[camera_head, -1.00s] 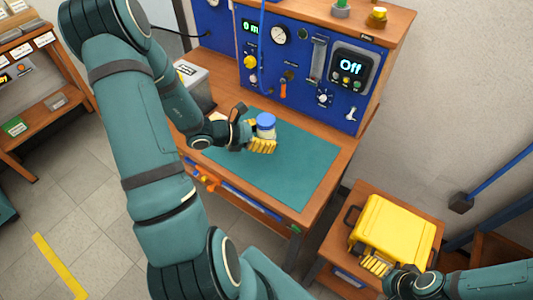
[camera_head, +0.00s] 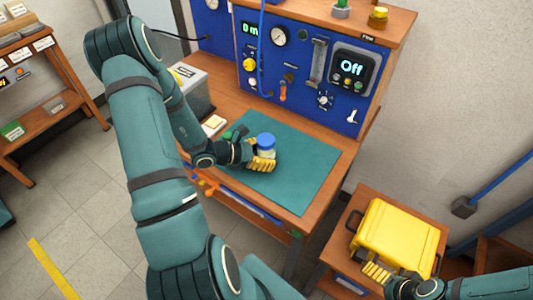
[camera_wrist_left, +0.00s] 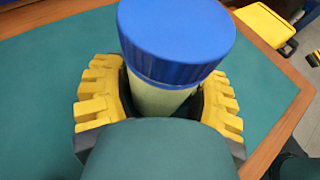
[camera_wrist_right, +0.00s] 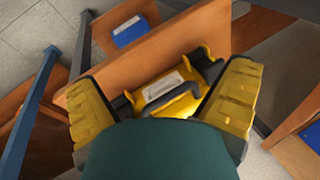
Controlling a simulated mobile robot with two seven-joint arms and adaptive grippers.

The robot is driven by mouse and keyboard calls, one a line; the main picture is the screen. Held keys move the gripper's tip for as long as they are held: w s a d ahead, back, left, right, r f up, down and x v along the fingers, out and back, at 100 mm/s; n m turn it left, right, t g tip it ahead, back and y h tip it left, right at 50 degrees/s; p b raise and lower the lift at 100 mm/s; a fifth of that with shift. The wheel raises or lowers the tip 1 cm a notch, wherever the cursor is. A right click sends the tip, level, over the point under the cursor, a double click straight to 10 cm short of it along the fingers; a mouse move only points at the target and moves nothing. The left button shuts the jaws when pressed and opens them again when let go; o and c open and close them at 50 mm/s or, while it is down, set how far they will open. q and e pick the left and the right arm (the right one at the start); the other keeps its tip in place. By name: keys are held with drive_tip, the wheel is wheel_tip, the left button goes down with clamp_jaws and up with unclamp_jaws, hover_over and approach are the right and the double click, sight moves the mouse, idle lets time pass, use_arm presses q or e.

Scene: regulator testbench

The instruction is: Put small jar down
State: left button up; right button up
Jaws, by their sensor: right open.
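The small jar (camera_head: 266,147) is pale with a blue lid. It is upright over the green mat (camera_head: 300,165) on the bench. My left gripper (camera_head: 261,160) has its yellow fingers on both sides of the jar. In the left wrist view the dark pads press close to the jar's pale body (camera_wrist_left: 162,98), below the wide blue lid. The jar's base is hidden, so I cannot tell if it touches the mat. My right gripper (camera_wrist_right: 165,105) is open and empty, above the yellow case (camera_head: 396,237).
The blue test panel (camera_head: 300,85) stands behind the mat, with knobs, gauges and a display reading "Off". A grey box (camera_head: 190,90) and a small light item (camera_head: 214,124) are left of the mat. The mat's right part is clear.

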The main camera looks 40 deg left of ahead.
use_arm(q)
drive_tip(key=shift+o, duration=0.4)
drive_tip(key=shift+r, duration=0.25)
drive_tip(key=p+v, duration=0.1)
drive_tip(key=v, duration=0.5)
drive_tip(key=shift+s+a, duration=0.1)
drive_tip(key=shift+s, duration=0.05)
drive_tip(key=shift+s+a+r+p, duration=0.25)
drive_tip(key=shift+s+a+p, duration=0.1)
drive_tip(key=shift+s, duration=0.15)
